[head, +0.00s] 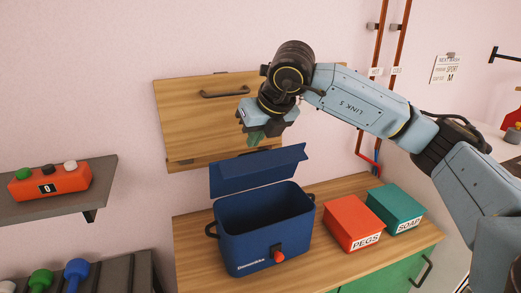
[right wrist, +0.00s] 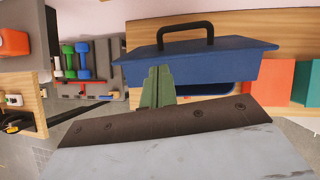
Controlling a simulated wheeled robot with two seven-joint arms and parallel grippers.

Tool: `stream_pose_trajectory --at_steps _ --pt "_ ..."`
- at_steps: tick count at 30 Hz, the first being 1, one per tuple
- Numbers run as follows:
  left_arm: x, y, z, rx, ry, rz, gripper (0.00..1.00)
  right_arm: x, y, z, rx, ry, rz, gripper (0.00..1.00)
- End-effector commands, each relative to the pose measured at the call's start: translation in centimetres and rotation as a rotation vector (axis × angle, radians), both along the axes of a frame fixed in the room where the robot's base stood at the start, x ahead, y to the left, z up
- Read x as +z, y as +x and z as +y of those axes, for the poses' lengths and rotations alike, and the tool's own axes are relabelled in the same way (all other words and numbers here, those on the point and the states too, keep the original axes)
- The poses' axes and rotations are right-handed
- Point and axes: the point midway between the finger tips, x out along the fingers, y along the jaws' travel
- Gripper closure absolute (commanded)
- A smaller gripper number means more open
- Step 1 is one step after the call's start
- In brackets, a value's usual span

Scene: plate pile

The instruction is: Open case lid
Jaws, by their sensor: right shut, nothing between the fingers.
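The blue case (head: 250,240) stands on the wooden counter, with a red latch (head: 278,257) on its front. Its lid (head: 257,170) is raised at the back, and the inside of the case shows, dark blue. In the right wrist view the lid (right wrist: 205,62) carries a black handle (right wrist: 186,33). My right gripper (head: 256,137) has green fingers, is shut and empty, and hangs just above the lid's upper edge. In the right wrist view its fingers (right wrist: 157,88) overlap the lid; whether they touch it I cannot tell. My left gripper is out of view.
A red PEGS box (head: 352,219) and a teal SOAP box (head: 397,208) stand right of the case. A wooden panel with a handle (head: 224,94) is behind. A shelf (head: 60,203) with a red counter device (head: 50,182) is left. Dumbbells (right wrist: 83,60) lie on a rack.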

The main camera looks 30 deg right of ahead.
Motion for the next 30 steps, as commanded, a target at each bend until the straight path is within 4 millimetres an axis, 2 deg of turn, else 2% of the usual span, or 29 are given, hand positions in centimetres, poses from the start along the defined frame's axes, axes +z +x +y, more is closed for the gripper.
stream_pose_trajectory --at_steps 1,3,6,10,21,30 --pt "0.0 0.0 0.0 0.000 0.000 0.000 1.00 0.8 0.0 -1.6 -0.049 -0.040 -0.004 1.00" --pt "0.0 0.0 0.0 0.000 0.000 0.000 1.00 1.3 -0.1 -3.1 -0.096 -0.078 -0.004 1.00" --pt "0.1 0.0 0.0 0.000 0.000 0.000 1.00 1.3 0.0 -3.9 -0.122 -0.098 -0.001 1.00" --pt "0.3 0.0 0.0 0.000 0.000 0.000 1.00 -0.1 0.7 -4.0 -0.123 -0.099 0.002 1.00" --pt "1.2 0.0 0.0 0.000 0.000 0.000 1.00 -5.5 4.0 -4.5 -0.118 -0.097 0.002 1.00" --pt "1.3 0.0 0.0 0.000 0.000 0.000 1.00 -7.1 4.9 -4.6 -0.118 -0.096 0.000 1.00"
